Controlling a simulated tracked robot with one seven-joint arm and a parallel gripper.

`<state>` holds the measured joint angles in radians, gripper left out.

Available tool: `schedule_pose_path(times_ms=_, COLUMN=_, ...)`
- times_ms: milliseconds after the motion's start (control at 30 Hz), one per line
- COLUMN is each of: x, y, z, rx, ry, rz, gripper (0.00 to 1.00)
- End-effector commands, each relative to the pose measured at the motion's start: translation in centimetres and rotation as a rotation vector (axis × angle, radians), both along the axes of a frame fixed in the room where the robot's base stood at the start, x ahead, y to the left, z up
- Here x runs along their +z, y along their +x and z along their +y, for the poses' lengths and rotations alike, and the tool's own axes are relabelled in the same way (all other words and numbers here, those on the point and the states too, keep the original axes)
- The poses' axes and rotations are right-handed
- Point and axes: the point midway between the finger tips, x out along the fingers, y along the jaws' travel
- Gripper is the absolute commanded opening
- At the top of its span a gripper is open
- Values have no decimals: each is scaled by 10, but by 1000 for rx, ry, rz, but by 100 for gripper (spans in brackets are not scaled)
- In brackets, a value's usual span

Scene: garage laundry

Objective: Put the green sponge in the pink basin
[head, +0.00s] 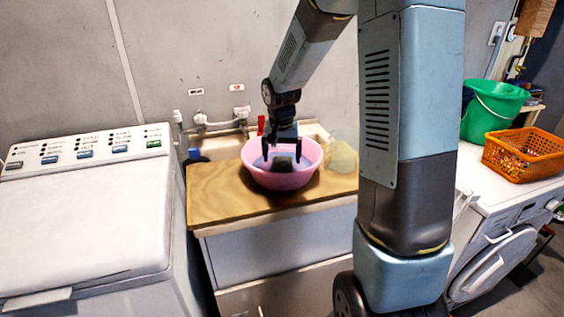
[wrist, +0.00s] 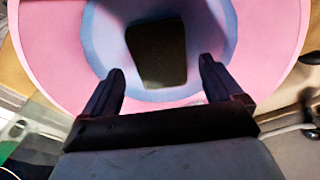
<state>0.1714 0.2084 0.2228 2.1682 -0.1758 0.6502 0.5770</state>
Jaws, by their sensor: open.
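The pink basin (head: 286,181) stands on a wooden board over the cabinet in the head view. Its rim and pale bluish bottom fill much of the wrist view (wrist: 268,50). A dark green, nearly black block, which looks like the sponge (wrist: 160,52), shows within the basin's outline beyond my fingertips. It also shows in the head view (head: 283,163) below my gripper. My gripper (head: 282,158) points down over the basin with its fingers apart. In the wrist view the fingers (wrist: 162,72) have nothing between them. Whether the sponge rests fully on the basin's bottom is hard to tell.
The wooden board (head: 222,196) has bare room left of the basin. A pale translucent object (head: 342,156) stands right of it. A tap (head: 222,121) is behind. A white washer (head: 85,220) is at left; a green bucket (head: 492,112) and orange basket (head: 525,153) are at right.

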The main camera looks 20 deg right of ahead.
Motion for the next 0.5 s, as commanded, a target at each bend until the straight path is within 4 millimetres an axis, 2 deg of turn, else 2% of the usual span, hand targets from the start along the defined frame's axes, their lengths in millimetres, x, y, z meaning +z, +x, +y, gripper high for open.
schedule_pose_path(times_ms=33, x=12, y=-1, z=1, rx=-1, ry=0, rz=-5, gripper=93)
schedule_pose_path(times_ms=200, x=45, y=-5, z=3, rx=-1, ry=0, rz=-5, gripper=93)
schedule_pose_path(times_ms=400, x=73, y=-9, z=4, rx=0, ry=0, rz=-3, gripper=93)
schedule_pose_path(times_ms=500, x=81, y=-11, z=5, rx=0, ry=0, rz=-1, gripper=93)
